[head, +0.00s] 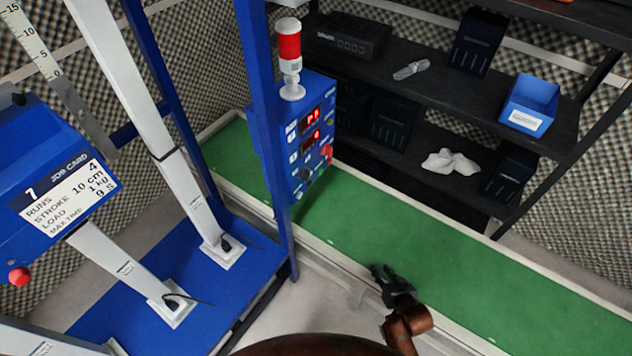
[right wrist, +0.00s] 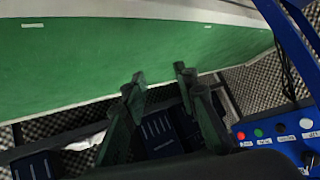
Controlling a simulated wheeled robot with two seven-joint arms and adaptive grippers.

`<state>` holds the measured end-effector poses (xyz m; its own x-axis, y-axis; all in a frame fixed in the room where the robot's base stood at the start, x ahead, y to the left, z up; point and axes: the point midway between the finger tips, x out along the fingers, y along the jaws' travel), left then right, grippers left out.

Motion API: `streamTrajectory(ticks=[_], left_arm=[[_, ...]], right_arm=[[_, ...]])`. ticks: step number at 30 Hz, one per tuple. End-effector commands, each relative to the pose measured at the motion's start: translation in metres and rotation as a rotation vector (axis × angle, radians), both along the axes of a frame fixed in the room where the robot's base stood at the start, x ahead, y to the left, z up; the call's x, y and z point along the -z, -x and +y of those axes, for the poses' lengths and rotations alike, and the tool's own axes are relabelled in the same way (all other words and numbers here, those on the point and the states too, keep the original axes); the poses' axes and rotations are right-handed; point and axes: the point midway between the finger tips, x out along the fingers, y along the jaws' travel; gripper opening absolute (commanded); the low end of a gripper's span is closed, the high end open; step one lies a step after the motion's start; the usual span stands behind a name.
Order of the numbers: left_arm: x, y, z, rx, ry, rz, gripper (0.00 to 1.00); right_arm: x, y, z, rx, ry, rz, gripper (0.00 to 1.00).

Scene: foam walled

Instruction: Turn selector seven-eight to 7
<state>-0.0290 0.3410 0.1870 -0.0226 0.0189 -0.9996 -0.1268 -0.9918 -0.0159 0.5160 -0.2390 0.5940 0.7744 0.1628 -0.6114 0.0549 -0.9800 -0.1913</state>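A blue control box (head: 297,150) with two red number displays (head: 310,121) stands behind a blue post in the head view. Its face is seen at a steep angle, with a red control (head: 327,152) and a dark knob (head: 305,174) low on it. I cannot tell which control is selector seven-eight or read its setting. A blue panel (right wrist: 270,145) with small buttons and knobs shows at the lower right of the right wrist view. My right gripper (head: 384,273) is apart from the box, over the green surface's near edge. Its fingers (right wrist: 160,82) are spread and empty. My left gripper is out of view.
A green surface (head: 440,260) runs past the box, largely clear. Dark shelves (head: 400,80) behind it hold bins and a white cloth (head: 450,162). A blue frame with pale struts and a job card (head: 65,193) stands at left. A red-and-white beacon (head: 290,55) tops the box.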

Motion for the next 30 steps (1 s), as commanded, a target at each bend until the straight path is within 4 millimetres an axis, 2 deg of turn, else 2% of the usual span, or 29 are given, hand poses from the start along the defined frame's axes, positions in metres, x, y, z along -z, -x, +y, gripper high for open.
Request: streamTrajectory(ticks=[1,8,11,15,18,21,24,30], left_arm=[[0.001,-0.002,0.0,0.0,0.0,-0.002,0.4],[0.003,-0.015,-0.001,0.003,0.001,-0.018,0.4],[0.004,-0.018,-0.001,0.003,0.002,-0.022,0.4],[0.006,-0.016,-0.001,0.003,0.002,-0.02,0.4],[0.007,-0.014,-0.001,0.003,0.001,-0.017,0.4],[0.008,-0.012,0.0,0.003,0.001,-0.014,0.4],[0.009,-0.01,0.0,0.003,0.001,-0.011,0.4],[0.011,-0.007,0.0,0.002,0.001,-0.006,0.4]], right_arm=[[-0.008,-0.015,0.01,-0.009,-0.024,-0.042,0.28],[-0.054,-0.075,0.056,-0.06,-0.169,-0.246,0.28],[-0.083,-0.101,0.082,-0.1,-0.258,-0.349,0.28],[-0.137,-0.134,0.126,-0.194,-0.422,-0.514,0.28],[-0.178,-0.147,0.155,-0.284,-0.553,-0.619,0.28],[-0.208,-0.151,0.174,-0.359,-0.655,-0.686,0.28],[-0.225,-0.15,0.184,-0.408,-0.714,-0.721,0.28],[-0.239,-0.159,0.199,-0.433,-0.748,-0.741,0.28]])
